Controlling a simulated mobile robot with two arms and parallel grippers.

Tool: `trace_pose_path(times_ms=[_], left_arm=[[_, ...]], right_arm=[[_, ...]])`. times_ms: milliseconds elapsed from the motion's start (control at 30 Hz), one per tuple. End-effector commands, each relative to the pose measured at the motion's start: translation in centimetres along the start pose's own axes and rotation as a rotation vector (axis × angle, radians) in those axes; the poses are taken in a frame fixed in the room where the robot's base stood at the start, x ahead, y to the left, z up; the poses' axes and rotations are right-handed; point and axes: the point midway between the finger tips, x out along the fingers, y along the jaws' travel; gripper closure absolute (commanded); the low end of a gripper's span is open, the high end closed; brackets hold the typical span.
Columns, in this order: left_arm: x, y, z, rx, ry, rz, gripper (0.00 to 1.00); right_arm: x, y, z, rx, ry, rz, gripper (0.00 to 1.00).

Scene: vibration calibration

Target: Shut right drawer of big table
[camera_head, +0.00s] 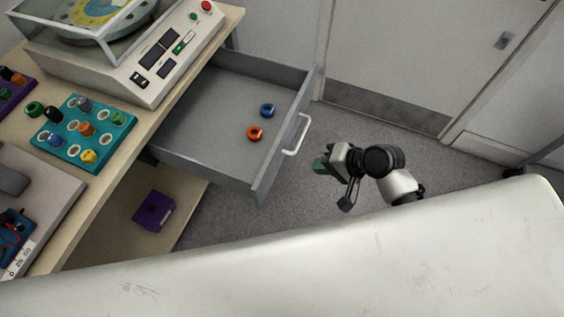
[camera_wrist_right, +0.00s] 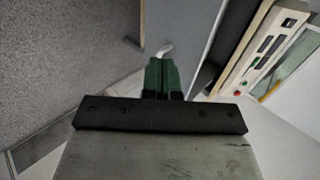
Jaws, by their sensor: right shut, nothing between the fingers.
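The grey right drawer (camera_head: 210,118) is pulled out from under the top of the big table (camera_head: 112,170). A blue ring (camera_head: 267,110) and an orange ring (camera_head: 255,134) lie inside it. Its white handle (camera_head: 298,135) is on the front panel, facing my right gripper (camera_head: 320,166). My right gripper is shut and empty, a short way to the right of the handle and apart from it. In the right wrist view the green fingers (camera_wrist_right: 161,75) are together, with the handle's pale end (camera_wrist_right: 165,50) just beyond their tips. My left gripper is not in view.
A white machine with buttons (camera_head: 135,60) and a teal tray of knobs (camera_head: 84,132) stand on the tabletop. A purple box (camera_head: 153,210) lies on the lower shelf. A closed door (camera_head: 400,60) stands behind. The floor right of the drawer is clear.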

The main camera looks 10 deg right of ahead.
Motion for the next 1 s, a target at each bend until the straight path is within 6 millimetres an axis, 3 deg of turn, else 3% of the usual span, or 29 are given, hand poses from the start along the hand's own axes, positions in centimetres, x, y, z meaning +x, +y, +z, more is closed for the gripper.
trace_pose_path(times_ms=[367,400,700,1000], left_arm=[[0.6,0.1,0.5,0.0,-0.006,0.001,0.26],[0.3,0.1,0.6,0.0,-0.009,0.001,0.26],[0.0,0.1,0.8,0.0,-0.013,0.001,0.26],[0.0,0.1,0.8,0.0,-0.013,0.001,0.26]], right_arm=[[8.1,0.0,0.0,0.001,-0.001,-0.001,1.0],[8.5,-0.7,0.0,-0.001,0.001,-0.003,1.0],[10.7,-2.6,0.0,-0.001,0.001,0.001,1.0],[10.8,-2.7,0.0,-0.002,0.002,0.002,1.0]])
